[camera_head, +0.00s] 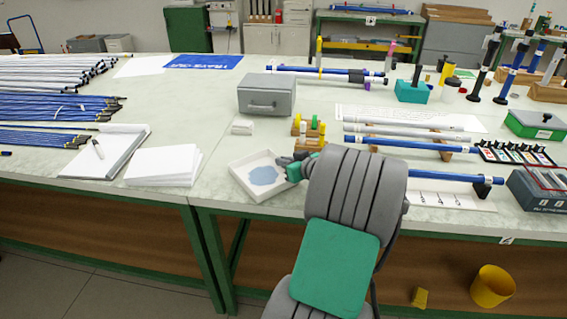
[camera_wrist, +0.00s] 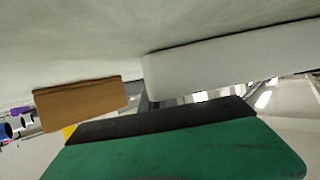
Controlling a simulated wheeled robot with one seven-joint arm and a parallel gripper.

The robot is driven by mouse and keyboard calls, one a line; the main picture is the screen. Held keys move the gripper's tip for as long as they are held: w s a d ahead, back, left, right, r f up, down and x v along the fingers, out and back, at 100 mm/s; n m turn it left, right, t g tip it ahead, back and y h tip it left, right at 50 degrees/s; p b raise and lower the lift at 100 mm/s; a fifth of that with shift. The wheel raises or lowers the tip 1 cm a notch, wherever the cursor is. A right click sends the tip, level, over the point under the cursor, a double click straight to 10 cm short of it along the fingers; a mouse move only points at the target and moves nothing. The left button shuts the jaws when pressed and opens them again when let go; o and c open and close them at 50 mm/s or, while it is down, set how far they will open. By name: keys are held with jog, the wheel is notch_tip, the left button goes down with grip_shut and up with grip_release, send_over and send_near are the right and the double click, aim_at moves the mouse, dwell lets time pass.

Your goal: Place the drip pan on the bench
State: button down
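The drip pan (camera_head: 241,177) is a shallow white square tray with a grey-blue patch on its floor. It is at the front edge of the bench (camera_head: 218,130), left of my gripper (camera_head: 292,167), and looks level. My gripper's green fingers are at the pan's right side. In the wrist view the pan's white wall (camera_wrist: 230,55) is close beyond a green finger with a black pad (camera_wrist: 165,121). The other finger and any contact with the pan are hidden, so I cannot tell whether it is gripped or whether a small gap lies under it.
A wooden block with yellow and green parts (camera_head: 308,132) stands just behind the pan. A grey box (camera_head: 266,95) is farther back, and a paper stack (camera_head: 163,166) lies to the left. Blue rods on supports (camera_head: 411,144) are to the right. Bare bench lies left of the pan.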

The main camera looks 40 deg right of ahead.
jog(key=shift+s+a+f+b, duration=0.15)
jog(key=shift+a+f+b, duration=0.05)
jog(key=shift+f+b, duration=0.55)
jog(key=c, duration=1.6)
grip_release()
jog(key=shift+f, duration=0.2)
jog(key=shift+c, duration=0.2)
jog(key=shift+r+p, duration=0.25)
jog(key=shift+p, duration=0.05)
jog(key=v, duration=0.4)
jog(key=r+p+v, duration=0.1)
jog(key=v, duration=0.6)
jog(key=shift+s+d+r, duration=0.1)
jog(key=shift+r, duration=0.2)
jog(key=shift+s+r, duration=0.15)
jog(key=shift+s, duration=0.15)
